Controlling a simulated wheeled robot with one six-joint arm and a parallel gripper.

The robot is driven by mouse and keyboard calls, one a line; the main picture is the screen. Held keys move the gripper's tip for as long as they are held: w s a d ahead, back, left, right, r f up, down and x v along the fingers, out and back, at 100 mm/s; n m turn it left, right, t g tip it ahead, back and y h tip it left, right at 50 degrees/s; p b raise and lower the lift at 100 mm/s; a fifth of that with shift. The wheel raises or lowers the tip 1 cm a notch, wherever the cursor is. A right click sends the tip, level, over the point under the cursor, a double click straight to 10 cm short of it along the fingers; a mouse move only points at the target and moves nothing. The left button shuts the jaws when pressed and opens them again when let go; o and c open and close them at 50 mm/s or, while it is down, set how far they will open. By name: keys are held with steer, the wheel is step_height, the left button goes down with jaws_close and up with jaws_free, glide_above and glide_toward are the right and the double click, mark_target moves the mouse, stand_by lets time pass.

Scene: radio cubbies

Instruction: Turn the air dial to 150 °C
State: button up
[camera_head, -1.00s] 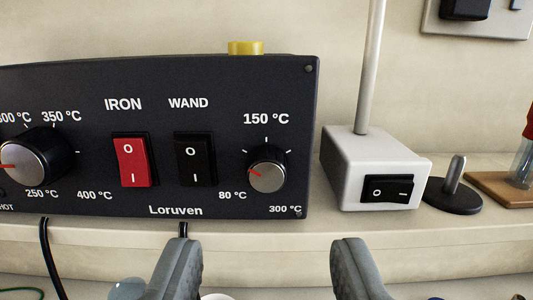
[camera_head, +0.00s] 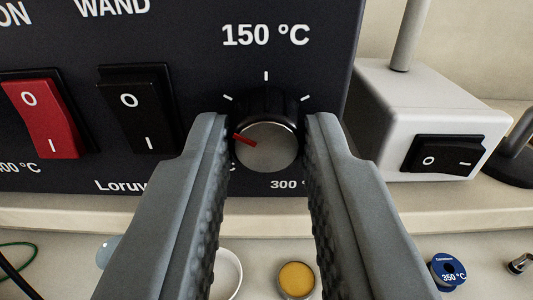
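The air dial (camera_head: 266,146) is a round black knob with a silver face on the dark front panel (camera_head: 215,50). Its red pointer (camera_head: 243,139) points left and slightly up, below the upper-left tick mark. The "150 °C" label (camera_head: 266,35) stands above the dial, over the top tick. My gripper (camera_head: 266,125) is open, with one grey finger on each side of the dial. Narrow gaps seem to show between the fingertips and the knob; I cannot tell whether either touches.
A red switch (camera_head: 45,118) and a black switch (camera_head: 140,112) sit left of the dial. A white box (camera_head: 420,100) with a rocker switch and a post stands close on the right. Below are a yellow-topped round item (camera_head: 297,279) and a blue "350 °C" spool (camera_head: 448,270).

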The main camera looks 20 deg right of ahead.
jaws_close()
steer(key=m, duration=0.5)
steer(key=shift+m, duration=0.3)
steer(key=m, duration=0.5)
steer(key=shift+m, duration=0.7)
steer(key=o, duration=0.6)
jaws_free()
steer(key=shift+s, duration=0.1)
